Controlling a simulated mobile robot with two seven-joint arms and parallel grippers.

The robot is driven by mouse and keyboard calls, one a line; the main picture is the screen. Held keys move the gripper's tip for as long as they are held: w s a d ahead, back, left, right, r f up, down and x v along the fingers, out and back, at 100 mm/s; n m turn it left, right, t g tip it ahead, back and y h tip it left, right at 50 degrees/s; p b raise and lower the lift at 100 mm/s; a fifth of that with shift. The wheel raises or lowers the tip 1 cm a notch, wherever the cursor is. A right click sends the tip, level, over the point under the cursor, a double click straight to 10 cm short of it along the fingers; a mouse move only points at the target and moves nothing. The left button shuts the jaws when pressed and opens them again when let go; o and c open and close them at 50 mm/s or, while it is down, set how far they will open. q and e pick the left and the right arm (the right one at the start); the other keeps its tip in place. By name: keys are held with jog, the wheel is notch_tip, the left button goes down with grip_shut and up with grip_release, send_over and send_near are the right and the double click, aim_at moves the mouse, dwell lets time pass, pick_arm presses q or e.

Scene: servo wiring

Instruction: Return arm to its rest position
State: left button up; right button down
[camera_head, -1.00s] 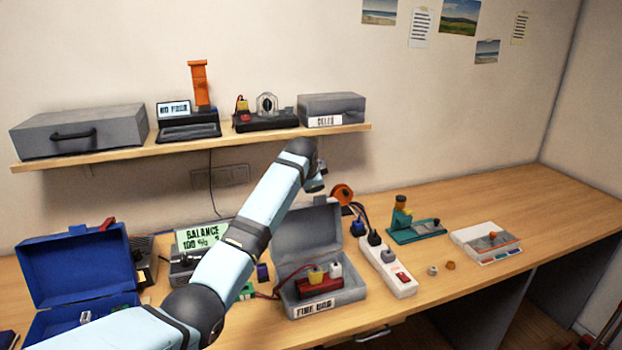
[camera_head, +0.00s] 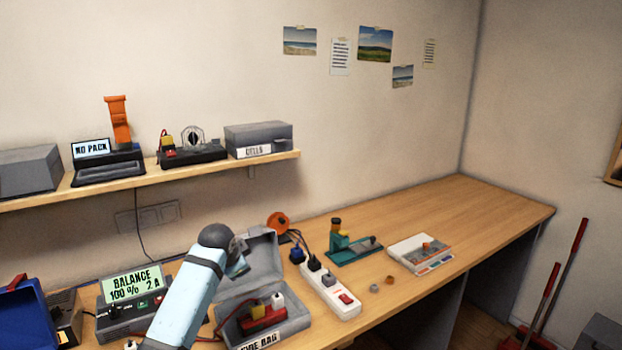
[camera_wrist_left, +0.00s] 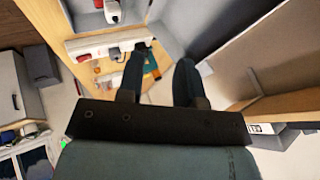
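My left arm (camera_head: 190,300) rises from the bottom of the head view, pale blue with a dark joint (camera_head: 215,236) at its top. It stands in front of part of the open grey case (camera_head: 262,250). The fingers of my left gripper are hidden in the head view. In the left wrist view my left gripper (camera_wrist_left: 160,56) shows two dark fingers spread apart, with nothing held between them. The desk and a white power strip (camera_wrist_left: 110,42) lie beyond the fingers. My right gripper is in no view.
The grey case holds a red charger piece (camera_head: 262,320). The power strip (camera_head: 330,290) and a teal tool (camera_head: 352,250) lie right of it. A balance charger (camera_head: 130,305) stands left. A shelf (camera_head: 150,180) runs above. The desk's far right (camera_head: 470,205) is clear.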

pick_arm(q)
jog(key=s+a+f+n+g, duration=0.1)
jog(key=s+f, duration=0.4)
jog(key=s, duration=0.3)
jog(key=s+f+n, duration=0.2)
jog(key=s+f, duration=0.2)
jog(key=s, duration=0.4)
jog(key=s+a+f+n+g, duration=0.1)
jog(key=s+f, duration=0.4)
jog(key=s, duration=0.3)
jog(key=s+a+r+n+g, duration=0.2)
jog(key=s+n, duration=0.2)
jog(key=s, duration=2.3)
jog(key=w+d+f+t+h, duration=0.1)
jog(key=w+d+f+t, duration=0.1)
jog(key=f, duration=0.4)
jog(key=w+d+f+t+h, duration=0.2)
jog(key=w+d+f+t, duration=0.1)
jog(key=d+f+t, duration=0.1)
notch_tip(320, 180, down, 3)
jog(key=shift+w+d+r+t, duration=0.15)
jog(key=shift+w+t, duration=0.15)
jog(key=shift+t, duration=0.6)
